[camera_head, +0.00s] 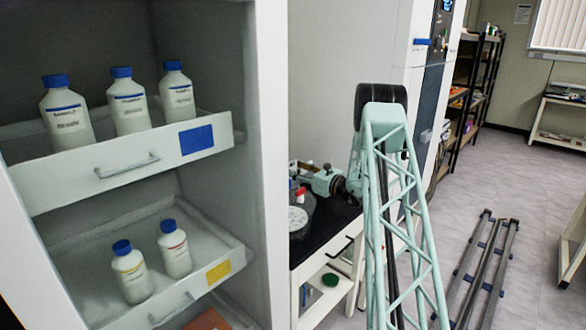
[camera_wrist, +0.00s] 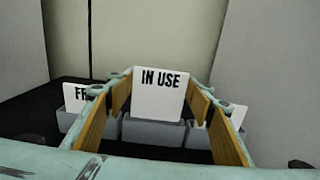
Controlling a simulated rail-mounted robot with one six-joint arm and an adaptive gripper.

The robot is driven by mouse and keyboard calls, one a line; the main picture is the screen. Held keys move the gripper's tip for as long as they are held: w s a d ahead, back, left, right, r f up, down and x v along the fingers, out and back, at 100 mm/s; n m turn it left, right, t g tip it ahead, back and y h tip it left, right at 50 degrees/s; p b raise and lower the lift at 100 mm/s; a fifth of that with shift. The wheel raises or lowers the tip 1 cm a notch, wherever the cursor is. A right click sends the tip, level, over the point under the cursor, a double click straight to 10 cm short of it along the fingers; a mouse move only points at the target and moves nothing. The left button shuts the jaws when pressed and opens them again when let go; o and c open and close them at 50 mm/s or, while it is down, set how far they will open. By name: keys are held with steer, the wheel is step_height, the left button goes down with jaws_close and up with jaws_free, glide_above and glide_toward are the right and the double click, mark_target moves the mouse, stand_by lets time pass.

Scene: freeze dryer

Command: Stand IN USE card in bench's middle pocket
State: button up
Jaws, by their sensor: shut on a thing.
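The white IN USE card (camera_wrist: 160,88) is upright in the middle of the wrist view, its lettering facing the camera. My gripper (camera_wrist: 160,100) is shut on the card, with a tan-padded finger along each side. The card's lower edge meets the grey middle pocket (camera_wrist: 152,134); I cannot tell how deep it sits there. A card reading "FR" (camera_wrist: 76,97) stands in the left pocket (camera_wrist: 67,121), its other letters hidden by my finger. Another white card (camera_wrist: 237,115) shows at the right, mostly hidden. I cannot make out the cards in the head view.
The pockets stand on a black bench top (camera_head: 333,222) near a pale wall. An open cabinet at left holds an upper drawer (camera_head: 125,170) and a lower drawer (camera_head: 205,288), with blue-capped bottles. Metal rails (camera_head: 484,262) lie on the floor at right.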

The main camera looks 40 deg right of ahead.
steer(key=shift+f, duration=1.8)
steer(key=o, duration=1.1)
steer(key=shift+o, duration=0.3)
steer(key=shift+o, duration=1.2)
steer(key=shift+s+d, duration=0.15)
steer(key=shift+s, duration=0.95)
steer(key=shift+s+d, duration=0.2)
steer(key=shift+s, duration=0.9)
steer(key=shift+s+d, duration=0.15)
steer(key=shift+s, duration=0.95)
steer(key=shift+s, duration=0.2)
